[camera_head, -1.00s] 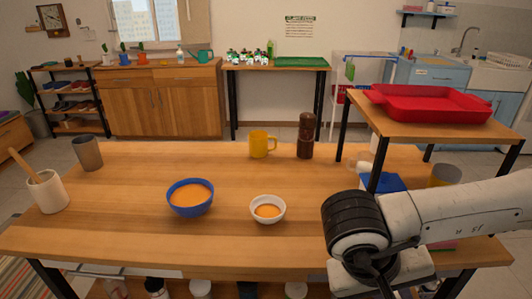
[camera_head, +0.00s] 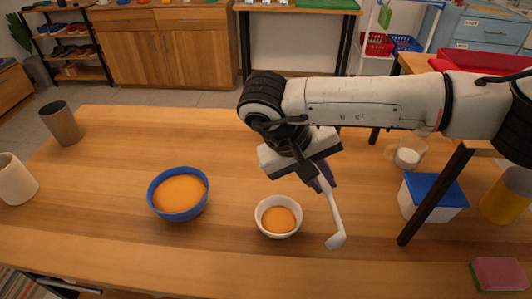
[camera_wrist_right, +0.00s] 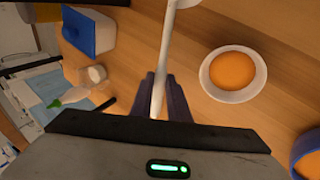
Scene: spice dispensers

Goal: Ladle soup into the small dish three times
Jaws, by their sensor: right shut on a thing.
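A blue bowl of orange soup (camera_head: 178,194) stands on the table. To its right is a small white dish (camera_head: 278,216) with some orange soup in it; it also shows in the right wrist view (camera_wrist_right: 233,73). My right gripper (camera_head: 322,180) is above the table, just behind and right of the dish. It is shut on the handle of a white ladle (camera_head: 335,222), which slants down with its head to the right of the dish. In the right wrist view the ladle handle (camera_wrist_right: 160,75) runs between the two fingers; its head is cut off at the top. My left gripper is not seen.
On the wooden table (camera_head: 120,130), a grey cup (camera_head: 61,123) and a cream pot (camera_head: 15,180) stand at the left. A white box with a blue lid (camera_head: 432,195), a yellow can (camera_head: 508,196) and a pink sponge (camera_head: 498,274) are at the right. A raised shelf stands at the back right.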

